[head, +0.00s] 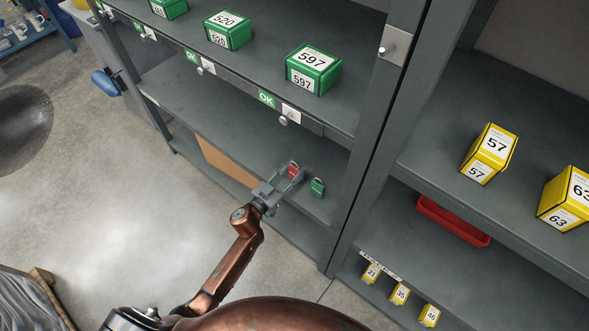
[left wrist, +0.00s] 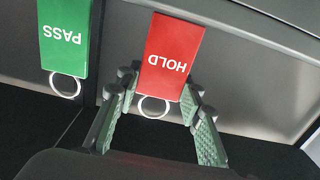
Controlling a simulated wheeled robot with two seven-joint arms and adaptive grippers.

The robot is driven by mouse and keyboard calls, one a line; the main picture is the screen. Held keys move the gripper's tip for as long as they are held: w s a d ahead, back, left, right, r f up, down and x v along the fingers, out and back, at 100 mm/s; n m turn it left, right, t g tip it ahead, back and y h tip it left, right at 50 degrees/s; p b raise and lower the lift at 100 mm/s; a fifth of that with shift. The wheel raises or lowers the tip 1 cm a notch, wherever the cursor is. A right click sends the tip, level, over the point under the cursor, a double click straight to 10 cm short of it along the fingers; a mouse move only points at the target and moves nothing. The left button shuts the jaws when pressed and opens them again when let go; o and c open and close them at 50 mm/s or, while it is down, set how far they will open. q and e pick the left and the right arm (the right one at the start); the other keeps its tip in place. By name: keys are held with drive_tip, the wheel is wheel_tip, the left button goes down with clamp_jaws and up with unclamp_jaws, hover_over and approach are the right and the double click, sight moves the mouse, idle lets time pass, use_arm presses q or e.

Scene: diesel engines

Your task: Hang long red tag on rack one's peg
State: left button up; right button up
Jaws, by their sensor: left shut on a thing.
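The red tag (head: 294,171) is between the fingers of my left gripper (head: 291,177), over the lower shelf of the grey rack. In the left wrist view the red tag (left wrist: 172,55) reads HOLD upside down and has a metal ring (left wrist: 153,107). The gripper's fingertips (left wrist: 162,85) close on its two sides. A green PASS tag (head: 318,187) is just to the right, and in the left wrist view it (left wrist: 65,38) is at the left. Metal pegs show on the shelf edge (head: 283,120) and on an upright (head: 388,49). My right gripper is not in view.
Green numbered boxes (head: 313,72) stand on the shelf above. Yellow boxes (head: 488,155) and a red tray (head: 452,221) are in the right-hand rack. A grey upright (head: 365,145) stands between the racks. Open floor (head: 100,190) lies to the left.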

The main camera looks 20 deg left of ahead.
use_arm(q)
drive_tip(key=shift+f, duration=0.1)
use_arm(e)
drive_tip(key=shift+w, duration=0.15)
use_arm(q)
drive_tip(key=shift+f, duration=0.1)
drive_tip(key=o, duration=0.9)
drive_tip(key=shift+o, duration=0.2)
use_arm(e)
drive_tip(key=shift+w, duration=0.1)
use_arm(q)
drive_tip(key=shift+b, duration=0.3)
drive_tip(key=v, duration=0.2)
drive_tip(key=p+v, duration=0.1)
drive_tip(key=v, duration=0.1)
drive_tip(key=p+v, duration=0.1)
drive_tip(key=v, duration=0.1)
drive_tip(key=shift+s+a+r, duration=0.15)
drive_tip(key=shift+s+r, duration=0.15)
drive_tip(key=shift+s+a+f, duration=0.1)
drive_tip(key=shift+s+a, duration=0.05)
drive_tip(key=shift+s, duration=0.4)
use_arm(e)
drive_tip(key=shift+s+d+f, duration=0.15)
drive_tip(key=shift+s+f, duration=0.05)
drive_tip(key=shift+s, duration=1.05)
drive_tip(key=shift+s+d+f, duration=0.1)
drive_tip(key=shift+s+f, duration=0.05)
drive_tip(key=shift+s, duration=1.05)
